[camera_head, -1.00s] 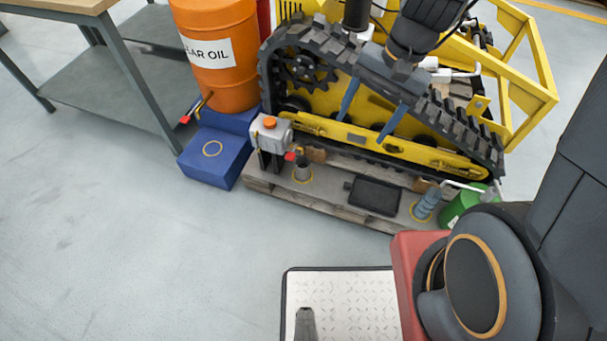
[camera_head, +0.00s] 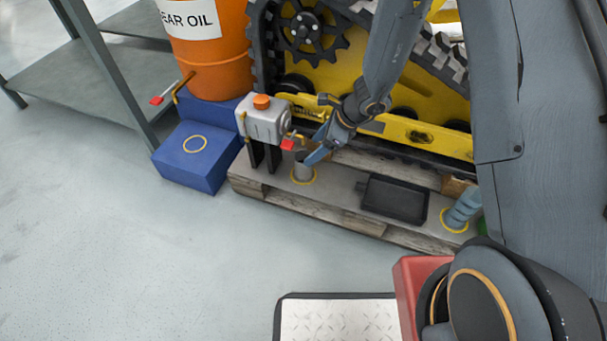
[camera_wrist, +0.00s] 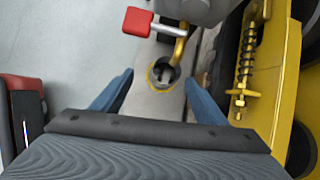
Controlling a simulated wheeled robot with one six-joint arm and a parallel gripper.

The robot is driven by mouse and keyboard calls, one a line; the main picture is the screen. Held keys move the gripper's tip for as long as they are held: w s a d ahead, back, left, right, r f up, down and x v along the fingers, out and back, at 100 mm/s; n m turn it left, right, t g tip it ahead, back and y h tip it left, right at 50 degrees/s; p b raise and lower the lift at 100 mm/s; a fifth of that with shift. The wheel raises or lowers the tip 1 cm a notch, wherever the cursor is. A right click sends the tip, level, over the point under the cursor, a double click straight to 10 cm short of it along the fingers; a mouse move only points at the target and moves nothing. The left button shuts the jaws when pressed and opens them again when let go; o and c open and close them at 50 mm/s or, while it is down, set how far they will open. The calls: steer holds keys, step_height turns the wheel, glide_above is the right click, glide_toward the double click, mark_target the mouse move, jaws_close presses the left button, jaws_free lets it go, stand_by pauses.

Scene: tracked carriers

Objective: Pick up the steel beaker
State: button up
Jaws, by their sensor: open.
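The steel beaker (camera_head: 303,171) is a small grey open-topped cylinder. It stands upright inside a yellow ring on the wooden pallet (camera_head: 340,210), under the tap of a grey tank. In the wrist view I look down into the beaker (camera_wrist: 161,69), and its dark mouth lies between my two blue fingers. My gripper (camera_head: 316,152) is open and empty, close to the beaker's upper right side in the head view; it also shows in the wrist view (camera_wrist: 158,80). I cannot tell whether a finger touches the beaker.
The grey tank (camera_head: 264,122) has a red-handled tap (camera_head: 288,145) just over the beaker. A black tray (camera_head: 395,198) and a blue-grey vessel (camera_head: 464,208) stand to the right. The yellow tracked machine (camera_head: 355,85) rises behind. A blue block (camera_head: 195,165) is left.

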steer(key=shift+m, duration=0.5)
steer(key=shift+w+d+f+b+x, duration=0.1)
steer(key=shift+w+d+b+x, duration=0.15)
steer(key=shift+b+x, duration=1.1)
steer(key=shift+w+d+f+b+x, duration=0.15)
steer(key=shift+d+b+x, duration=0.2)
steer(key=shift+x, duration=1.9)
steer(key=shift+w+d+f+b+x, duration=0.1)
steer(key=shift+w+d+b+x, duration=0.15)
steer(key=shift+b+x, duration=1.05)
steer(key=shift+a+f+p, duration=0.25)
steer(key=shift+f+p, duration=0.1)
steer(key=shift+p, duration=0.15)
steer(key=c, duration=1.4)
steer(key=shift+r, duration=0.2)
